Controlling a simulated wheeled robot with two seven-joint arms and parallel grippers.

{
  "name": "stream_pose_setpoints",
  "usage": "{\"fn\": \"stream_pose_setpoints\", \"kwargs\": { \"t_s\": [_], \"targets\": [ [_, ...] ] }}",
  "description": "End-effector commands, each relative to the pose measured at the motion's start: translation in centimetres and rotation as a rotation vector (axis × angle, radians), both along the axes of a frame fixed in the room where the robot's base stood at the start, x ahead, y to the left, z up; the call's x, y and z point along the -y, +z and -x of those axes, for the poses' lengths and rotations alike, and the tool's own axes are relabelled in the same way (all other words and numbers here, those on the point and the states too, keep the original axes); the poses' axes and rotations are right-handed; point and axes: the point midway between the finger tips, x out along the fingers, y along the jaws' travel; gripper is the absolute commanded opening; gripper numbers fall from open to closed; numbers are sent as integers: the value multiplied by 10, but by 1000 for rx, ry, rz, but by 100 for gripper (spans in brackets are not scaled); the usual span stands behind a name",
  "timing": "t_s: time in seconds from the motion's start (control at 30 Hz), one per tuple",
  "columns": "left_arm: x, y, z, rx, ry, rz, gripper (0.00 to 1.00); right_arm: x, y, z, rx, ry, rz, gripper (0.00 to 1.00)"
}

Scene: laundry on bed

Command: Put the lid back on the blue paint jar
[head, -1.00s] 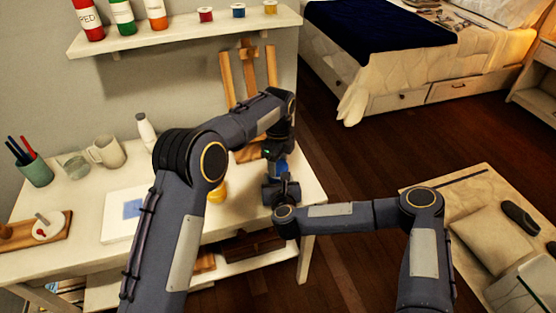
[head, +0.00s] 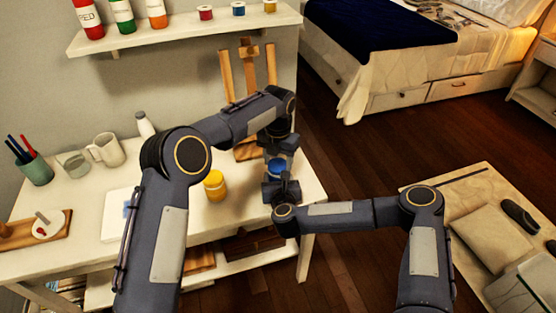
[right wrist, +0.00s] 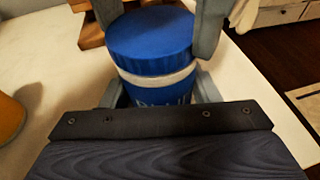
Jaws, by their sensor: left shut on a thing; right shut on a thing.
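The blue paint jar (right wrist: 158,93) stands upright in the right wrist view. Its blue ribbed lid (right wrist: 150,38) sits level directly over it, with a white band (right wrist: 160,75) showing between lid and blue body. I cannot tell whether the lid is fully seated. In the head view the blue lid (head: 277,167) shows between my two grippers near the table's right end. My left gripper (head: 278,157) comes from above and is shut on the lid; its grey fingers flank the lid in the wrist view. My right gripper (head: 281,189) is shut around the jar's body lower down.
A yellow paint jar (head: 215,186) stands just left of my grippers on the white table (head: 240,220). A wooden easel (head: 248,75) is behind. A mug (head: 107,150), a glass (head: 73,163) and a pen cup (head: 36,169) stand further left. A shelf (head: 185,35) hangs above.

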Motion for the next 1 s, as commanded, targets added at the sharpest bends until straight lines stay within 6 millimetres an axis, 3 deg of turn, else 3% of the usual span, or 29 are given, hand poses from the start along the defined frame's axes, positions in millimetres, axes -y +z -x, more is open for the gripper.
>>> {"fn": "stream_pose_setpoints", "kwargs": {
  "t_s": [0.1, 0.13, 0.27, 0.57, 0.8, 1.0],
  "targets": [
    [0, 1, 0, 1, 2, 0, 33, 0, 0, 0, -1, -1, 0, 0],
    [0, 1, 0, 1, 2, 0, 58, 0, 0, 0, -1, -1, 0, 0],
    [0, 1, 0, 1, 3, 0, 75, 0, 0, 0, -1, -1, 0, 0],
    [0, 2, 0, 2, 4, 1, 76, 0, 0, 0, -1, -1, 0, 0],
    [0, 32, -1, 4, 6, 2, 76, 0, 0, 0, 0, -1, 0, 0],
    [0, 45, 0, 1, 5, 1, 76, 0, 0, 0, 0, -1, 0, 0]
  ]
}}
